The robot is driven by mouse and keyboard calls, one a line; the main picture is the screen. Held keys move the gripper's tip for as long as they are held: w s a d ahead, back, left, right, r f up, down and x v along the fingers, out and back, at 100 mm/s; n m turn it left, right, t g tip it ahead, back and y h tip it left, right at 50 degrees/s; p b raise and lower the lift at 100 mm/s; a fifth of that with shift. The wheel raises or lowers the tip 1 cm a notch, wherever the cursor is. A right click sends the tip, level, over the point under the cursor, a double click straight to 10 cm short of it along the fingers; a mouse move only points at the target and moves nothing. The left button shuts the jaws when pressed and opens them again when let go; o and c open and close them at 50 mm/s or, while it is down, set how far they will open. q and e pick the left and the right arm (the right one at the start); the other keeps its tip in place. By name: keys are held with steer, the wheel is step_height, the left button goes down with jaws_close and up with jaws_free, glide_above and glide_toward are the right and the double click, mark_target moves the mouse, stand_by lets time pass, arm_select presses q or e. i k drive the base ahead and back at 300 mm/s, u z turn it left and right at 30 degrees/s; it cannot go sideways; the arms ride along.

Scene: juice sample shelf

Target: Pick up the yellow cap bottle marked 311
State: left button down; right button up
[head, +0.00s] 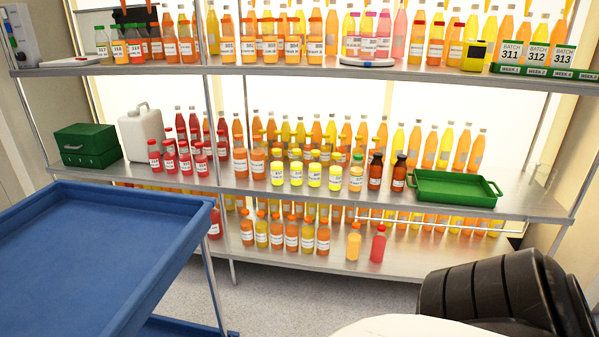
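Several small bottles of bright yellow juice with white labels stand in the middle of the middle shelf, among them one at the left of the group (277,176) and one further right (315,178). Some caps there look yellow, but the label numbers are too small to read, so I cannot tell which bottle is 311. A batch card reading 311 (510,54) stands in a green holder at the right of the top shelf. Neither gripper shows in the head view. A dark ribbed part, probably of my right arm, fills the lower right corner.
A blue cart (75,245) stands at the lower left, before the shelf. An empty green tray (455,199) lies at the middle shelf's right. Red-capped bottles (170,161), a white jug (141,134) and a green box (88,142) stand left. Tall bottles line the back.

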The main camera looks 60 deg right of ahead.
mark_target(336, 167)
steer(key=z, duration=2.15)
steer(key=i, duration=0.4)
steer(key=u, duration=0.05)
